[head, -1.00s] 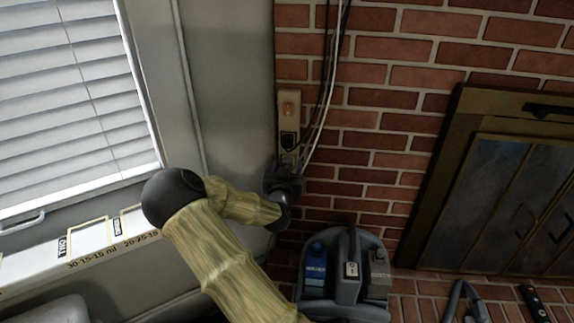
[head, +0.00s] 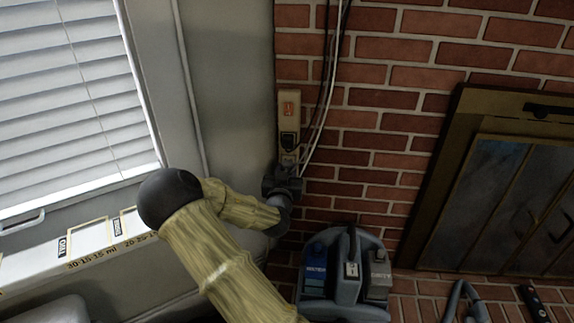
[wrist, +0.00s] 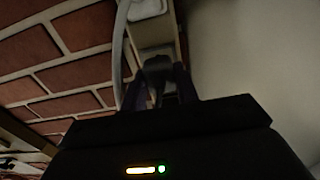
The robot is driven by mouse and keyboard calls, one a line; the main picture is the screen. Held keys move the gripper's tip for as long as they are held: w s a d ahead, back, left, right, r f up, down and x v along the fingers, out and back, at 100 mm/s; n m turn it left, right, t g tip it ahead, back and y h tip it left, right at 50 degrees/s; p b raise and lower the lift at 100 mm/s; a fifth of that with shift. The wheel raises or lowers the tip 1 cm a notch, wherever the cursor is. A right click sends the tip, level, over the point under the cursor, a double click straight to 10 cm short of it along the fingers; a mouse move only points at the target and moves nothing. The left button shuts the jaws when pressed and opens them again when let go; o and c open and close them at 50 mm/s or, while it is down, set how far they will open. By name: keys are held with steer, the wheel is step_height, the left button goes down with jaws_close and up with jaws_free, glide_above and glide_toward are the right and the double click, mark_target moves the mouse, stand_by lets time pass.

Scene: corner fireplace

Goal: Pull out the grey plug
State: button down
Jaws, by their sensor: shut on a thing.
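In the wrist view, my two dark fingers (wrist: 158,90) are closed around a dark grey plug (wrist: 157,65), in front of the beige strip (wrist: 152,33). Shadow hides whether the plug's face still touches its socket.
Black and white cables (head: 328,90) hang down the bricks to the strip, close to my gripper. A blue-grey caddy (head: 347,290) stands below right. A fireplace (head: 490,200) is at the right, and a window with blinds (head: 70,100) at the left.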

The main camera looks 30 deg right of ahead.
mark_target(286, 170)
steer(key=shift+v, duration=2.25)
steer(key=a+f+n+t+y, duration=0.1)
steer(key=a+f+n+y, duration=0.15)
steer(key=a+f, duration=0.4)
steer(key=a+f+n+t+y, duration=0.15)
steer(key=a+f+y, duration=0.25)
steer(key=f, duration=0.6)
steer(key=a+f+n+t+y, duration=0.1)
steer(key=a+f+n+y, duration=0.2)
steer(key=a+f, duration=0.35)
steer(key=s+r+p, duration=0.2)
steer(key=r+p, duration=1.4)
steer(key=r, duration=0.1)
steer(key=s+d+r+p, duration=0.1)
steer(key=s+r+p, duration=0.2)
steer(key=r+p, duration=1.4)
steer(key=shift+d+r, duration=0.15)
steer(key=shift+d, duration=0.1)
steer(key=shift+g+y, duration=0.25)
